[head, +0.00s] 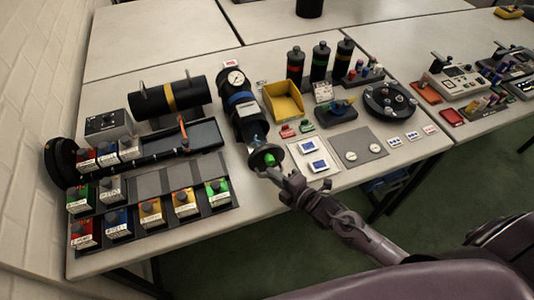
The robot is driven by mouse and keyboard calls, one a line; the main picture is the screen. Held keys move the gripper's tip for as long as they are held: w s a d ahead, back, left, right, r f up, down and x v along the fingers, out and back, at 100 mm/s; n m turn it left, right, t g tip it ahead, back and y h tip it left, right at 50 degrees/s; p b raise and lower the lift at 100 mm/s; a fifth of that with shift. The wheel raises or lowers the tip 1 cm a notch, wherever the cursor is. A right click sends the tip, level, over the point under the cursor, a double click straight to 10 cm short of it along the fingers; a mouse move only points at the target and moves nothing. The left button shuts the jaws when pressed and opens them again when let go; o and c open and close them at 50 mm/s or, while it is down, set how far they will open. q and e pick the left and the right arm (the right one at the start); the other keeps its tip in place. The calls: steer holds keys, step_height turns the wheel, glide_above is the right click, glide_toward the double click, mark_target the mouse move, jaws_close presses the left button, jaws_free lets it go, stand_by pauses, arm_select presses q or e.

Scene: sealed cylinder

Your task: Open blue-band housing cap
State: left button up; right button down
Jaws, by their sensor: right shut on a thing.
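The blue-band housing (243,110) is a dark cylinder lying on the near table, with a blue band (239,99) around it and a round gauge (235,78) at its far end. Its cap (265,154) is a round dark disc with green showing at the near end, close to the table's front edge. My right gripper (274,172) comes in from the lower right and is shut at the cap, partly hiding it. Whether the cap is apart from the housing is too small to tell. My left gripper is not in view.
To the right are a yellow bin (283,101), upright black canisters (319,62) and a grey plate (358,146). The far table (160,36) is mostly bare.

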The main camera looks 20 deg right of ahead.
steer(key=s+p, duration=0.1)
steer(key=s, duration=0.4)
steer(key=shift+s+f, duration=0.1)
steer(key=shift+s, duration=0.2)
steer(key=c, duration=1.5)
jaws_free()
steer(key=shift+d, duration=0.1)
steer(key=b+v, duration=0.1)
steer(key=v, duration=0.6)
steer(key=shift+s+d, duration=0.15)
steer(key=shift+s, duration=0.2)
